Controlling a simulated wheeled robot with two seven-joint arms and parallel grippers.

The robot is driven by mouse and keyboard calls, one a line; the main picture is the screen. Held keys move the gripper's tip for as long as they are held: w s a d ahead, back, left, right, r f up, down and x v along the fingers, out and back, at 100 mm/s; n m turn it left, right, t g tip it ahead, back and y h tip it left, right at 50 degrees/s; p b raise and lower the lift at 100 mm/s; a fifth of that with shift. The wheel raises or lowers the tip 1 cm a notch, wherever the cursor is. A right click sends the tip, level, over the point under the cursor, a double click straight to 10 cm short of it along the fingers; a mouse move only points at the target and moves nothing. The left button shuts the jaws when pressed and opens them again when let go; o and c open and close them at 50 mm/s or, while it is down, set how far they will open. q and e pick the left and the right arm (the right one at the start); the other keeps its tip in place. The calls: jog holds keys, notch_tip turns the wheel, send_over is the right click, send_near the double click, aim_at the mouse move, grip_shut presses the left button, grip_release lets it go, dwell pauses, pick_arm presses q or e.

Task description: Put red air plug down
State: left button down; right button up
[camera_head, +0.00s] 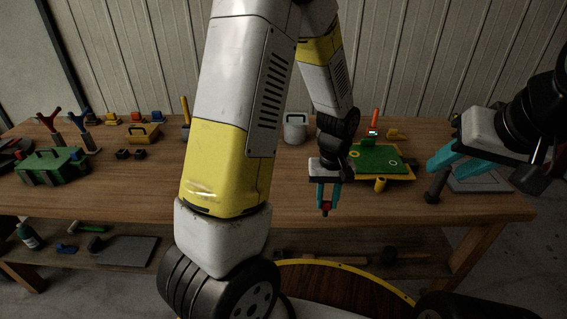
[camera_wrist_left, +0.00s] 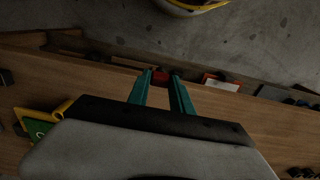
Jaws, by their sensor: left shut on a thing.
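The red air plug (camera_head: 326,208) is between the fingertips of my left gripper (camera_head: 327,197), which is shut on it. The gripper points down near the front edge of the wooden table (camera_head: 300,205), left of the green and yellow board. In the left wrist view the red air plug (camera_wrist_left: 161,76) shows between the teal fingers of the left gripper (camera_wrist_left: 163,82), over the table's front edge. How high it is above the wood I cannot tell. My right gripper (camera_head: 440,165) has teal fingers spread apart and is at the right, over the table; nothing shows between its fingers.
The green board with a yellow frame (camera_head: 380,160) lies right of my left gripper. A grey mug (camera_head: 295,127) stands behind. A green toolbox (camera_head: 52,166) and a yellow box (camera_head: 142,133) are at the left. A lower shelf (camera_head: 120,250) holds several items. The front middle tabletop is clear.

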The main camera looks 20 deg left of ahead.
pick_arm(q)
jog(key=w+a, duration=0.3)
jog(key=w+a+f, duration=0.1)
jog(key=w+a, duration=0.2)
jog(key=w, duration=0.1)
jog(key=w+a, duration=0.4)
jog(key=shift+a+f, duration=0.1)
jog(key=shift+f, duration=1.85)
jog(key=shift+f, duration=0.1)
jog(key=c, duration=1.6)
grip_release()
jog(key=shift+f, duration=0.1)
jog(key=o, duration=0.5)
jog(key=shift+c, duration=0.2)
